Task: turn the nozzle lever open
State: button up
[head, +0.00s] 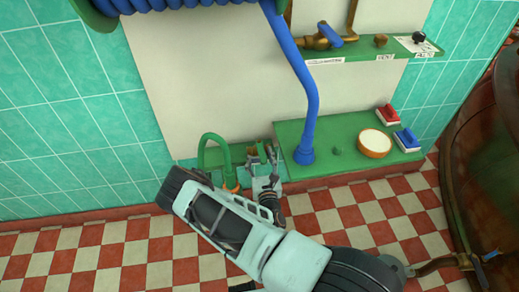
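My gripper (264,155) points away from me, low by the wall, at the left end of the green bench. Its fingers are small and partly hidden by its own body, and I cannot tell whether they are open or shut. Just left of it a green curved pipe (213,137) arches down to an orange ring (231,186). I cannot make out a nozzle lever for certain there; my gripper and arm cover part of that spot. A blue hose (305,95) hangs to a flared blue end (304,155) on the bench, right of my gripper.
A brass valve with a blue lever (338,36) is on the wall above. The green bench (338,178) holds a round bowl (374,143), a red brush (388,115) and a blue brush (407,139). A copper kettle (490,165) stands at the right.

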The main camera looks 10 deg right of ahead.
aim_at(264, 163)
jog(key=shift+s+p, duration=1.3)
jog(key=shift+s, duration=2.3)
notch_tip(264, 163, up, 10)
jog(key=shift+r, duration=0.1)
